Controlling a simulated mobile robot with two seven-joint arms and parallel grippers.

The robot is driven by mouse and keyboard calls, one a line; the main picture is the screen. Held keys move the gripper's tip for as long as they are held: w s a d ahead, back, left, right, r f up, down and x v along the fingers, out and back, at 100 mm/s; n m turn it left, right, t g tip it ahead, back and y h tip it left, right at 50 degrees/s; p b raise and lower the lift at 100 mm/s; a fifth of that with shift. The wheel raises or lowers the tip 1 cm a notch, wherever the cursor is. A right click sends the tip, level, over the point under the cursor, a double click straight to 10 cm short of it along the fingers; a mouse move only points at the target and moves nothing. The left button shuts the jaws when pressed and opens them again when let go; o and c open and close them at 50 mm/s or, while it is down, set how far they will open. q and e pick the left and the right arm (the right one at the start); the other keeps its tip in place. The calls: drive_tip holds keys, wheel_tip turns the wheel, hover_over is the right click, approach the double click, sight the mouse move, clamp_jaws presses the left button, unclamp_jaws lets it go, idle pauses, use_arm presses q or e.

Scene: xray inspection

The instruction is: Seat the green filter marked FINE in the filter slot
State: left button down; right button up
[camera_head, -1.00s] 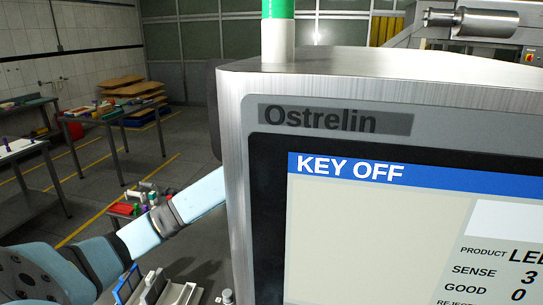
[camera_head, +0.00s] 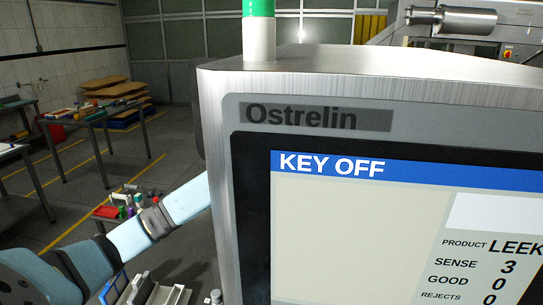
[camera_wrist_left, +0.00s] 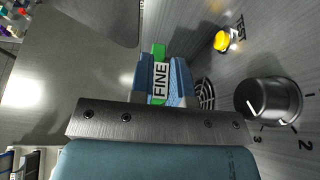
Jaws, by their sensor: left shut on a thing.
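In the left wrist view my left gripper (camera_wrist_left: 163,78) is shut on the green filter (camera_wrist_left: 158,50), whose white label reads FINE. The green end sticks out past the blue fingertips, close to a grey metal panel (camera_wrist_left: 215,75). I cannot tell whether the filter touches the panel. No filter slot can be made out. In the head view my left arm reaches behind the left side of the machine (camera_head: 222,180), which hides the gripper. My right gripper is not in view.
On the panel are a yellow TEST button (camera_wrist_left: 222,40), a black knob (camera_wrist_left: 268,101) with numbers and a round grille (camera_wrist_left: 205,94). The machine's screen (camera_head: 350,230) reads KEY OFF. A blue-framed item (camera_head: 113,289) stands at the lower left. A table (camera_head: 95,116) stands behind.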

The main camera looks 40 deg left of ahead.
use_arm(q)
drive_tip(key=shift+f, duration=1.9)
drive_tip(key=c, duration=1)
unclamp_jaws()
drive_tip(key=shift+f, duration=0.1)
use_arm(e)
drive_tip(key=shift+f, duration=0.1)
